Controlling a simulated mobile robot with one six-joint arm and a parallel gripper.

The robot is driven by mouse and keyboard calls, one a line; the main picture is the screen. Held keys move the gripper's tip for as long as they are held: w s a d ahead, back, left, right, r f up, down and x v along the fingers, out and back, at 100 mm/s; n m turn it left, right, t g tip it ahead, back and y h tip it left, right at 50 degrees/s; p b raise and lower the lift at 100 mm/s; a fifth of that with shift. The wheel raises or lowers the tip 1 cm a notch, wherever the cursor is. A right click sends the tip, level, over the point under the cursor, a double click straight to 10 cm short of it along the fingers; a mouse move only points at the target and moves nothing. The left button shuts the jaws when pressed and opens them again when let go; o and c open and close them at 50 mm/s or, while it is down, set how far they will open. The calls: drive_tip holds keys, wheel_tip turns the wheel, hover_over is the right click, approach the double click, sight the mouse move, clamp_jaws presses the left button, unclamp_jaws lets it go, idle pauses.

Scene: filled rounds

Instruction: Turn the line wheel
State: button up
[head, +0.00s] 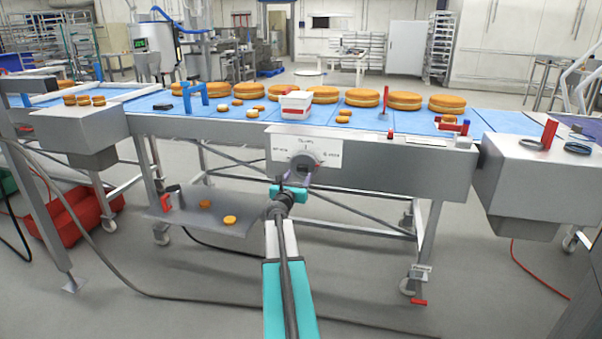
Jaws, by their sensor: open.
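The line wheel (304,161) is a round grey dial with a small red mark at its right edge. It sits on a white labelled plate (329,147) on the front of the conveyor frame. My gripper (299,174) is at the lower part of the wheel, at the end of my teal and white arm. Its fingers are small in the view and partly cover the wheel's lower edge. I cannot tell whether they touch it. The label's small lettering is hard to read.
The blue conveyor belt (424,122) carries several filled rounds (403,100) and a white tub (296,103). A grey shelf (180,222) with two small rounds hangs below on the left. Grey boxes (540,185) flank the frame. A cable crosses the floor.

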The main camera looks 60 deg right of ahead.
sight(302, 169)
drive_tip(key=shift+x, duration=2.9)
drive_tip(key=c, duration=1)
drive_tip(key=shift+a, duration=0.25)
drive_tip(key=shift+c, duration=0.3)
drive_tip(key=shift+d+r, duration=0.1)
drive_tip(key=shift+d, duration=0.1)
